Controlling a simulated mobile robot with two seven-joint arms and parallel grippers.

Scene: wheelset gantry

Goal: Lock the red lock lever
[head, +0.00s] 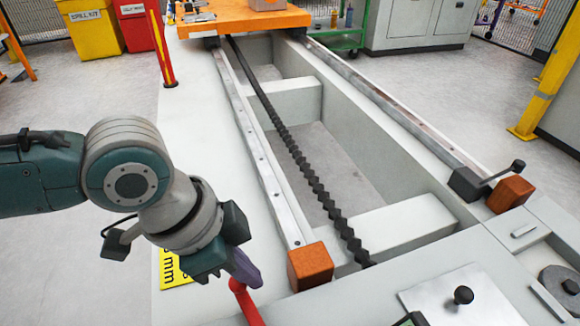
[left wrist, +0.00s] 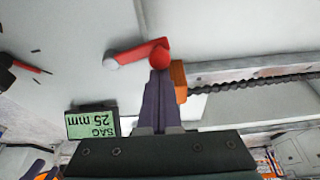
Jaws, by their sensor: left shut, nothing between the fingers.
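The red lock lever (head: 244,302) stands near the bottom of the head view, left of an orange block. Its lower end runs out of that view. In the left wrist view the lever (left wrist: 138,50) has a round red knob at its right end and a pale grey end at the left. My left gripper (head: 250,277) has purple fingers, shut and empty, right at the lever's upper end. In the left wrist view the fingertips (left wrist: 160,76) overlap the knob's lower edge; I cannot tell whether they touch. My right gripper is in neither view.
Orange blocks (head: 310,266) (head: 510,194) stand at the rail ends, with a dark screw (head: 300,165) between the rails. A black handle (head: 503,172) is by the right block. A black knob (head: 463,295) stands on a plate. A "SAG 25 mm" display (left wrist: 92,124) is near the lever.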

